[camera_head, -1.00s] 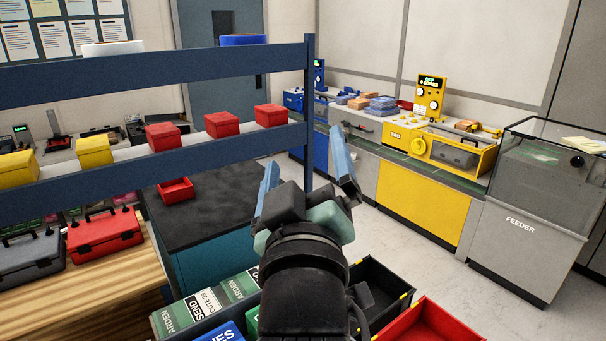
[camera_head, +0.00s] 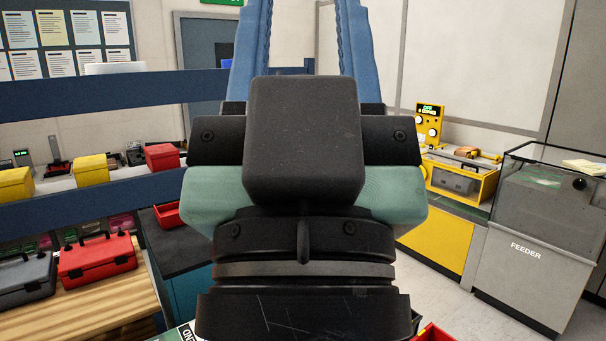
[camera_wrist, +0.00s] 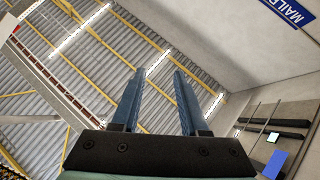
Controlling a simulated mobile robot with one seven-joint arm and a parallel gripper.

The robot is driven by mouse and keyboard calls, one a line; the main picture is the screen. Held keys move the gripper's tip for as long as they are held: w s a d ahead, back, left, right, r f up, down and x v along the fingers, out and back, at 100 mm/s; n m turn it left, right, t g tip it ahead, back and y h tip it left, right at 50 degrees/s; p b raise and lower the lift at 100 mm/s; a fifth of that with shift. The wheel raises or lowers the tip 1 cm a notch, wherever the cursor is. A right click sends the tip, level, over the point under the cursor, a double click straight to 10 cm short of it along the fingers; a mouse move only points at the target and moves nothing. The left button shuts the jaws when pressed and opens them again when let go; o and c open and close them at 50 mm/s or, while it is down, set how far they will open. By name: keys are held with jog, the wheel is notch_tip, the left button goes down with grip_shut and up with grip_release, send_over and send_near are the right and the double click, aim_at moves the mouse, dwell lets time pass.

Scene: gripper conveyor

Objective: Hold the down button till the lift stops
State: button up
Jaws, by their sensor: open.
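My gripper (camera_head: 300,40) is raised close in front of the head camera, its two blue fingers pointing up and apart, with nothing between them. It also shows open and empty in the wrist view (camera_wrist: 158,80), against the ceiling and a wall. I cannot make out a down button or a lift in either view. My gripper and wrist hide the middle of the head view.
A blue-railed rack with red boxes (camera_head: 162,157) and yellow boxes (camera_head: 92,169) is at left, above a red toolbox (camera_head: 97,258) on a wooden bench. A yellow machine (camera_head: 440,238) and a grey feeder (camera_head: 525,262) stand at right. Some floor (camera_head: 440,290) is clear.

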grip_shut()
dwell(1.2)
